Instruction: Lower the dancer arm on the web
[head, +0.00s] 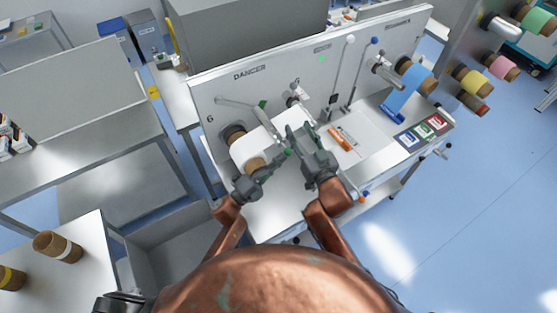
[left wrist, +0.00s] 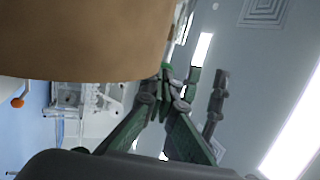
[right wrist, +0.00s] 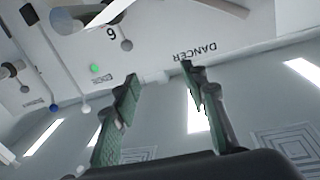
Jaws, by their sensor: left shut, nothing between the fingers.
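In the head view a thin grey bar (head: 240,102), which looks like the dancer arm, runs along the white panel (head: 215,88) below the DANCER label. White web (head: 253,143) hangs over rollers below it. My left gripper (head: 286,152) is shut and empty, in front of the web's lower end. The left wrist view shows its fingertips together beside a large brown cylinder (left wrist: 85,38). My right gripper (head: 299,128) is open and empty, just right of the web. The right wrist view shows its spread fingers with the DANCER label (right wrist: 195,52) beyond. I cannot tell whether either touches the web.
Two levers stand on the panel, one with a white knob (head: 350,40) and one with a blue knob (head: 374,41). An orange-handled tool (head: 340,140) lies on the bench. A blue roll (head: 415,76) and coloured cards (head: 421,129) are at right. An open grey bin (head: 180,245) stands lower left.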

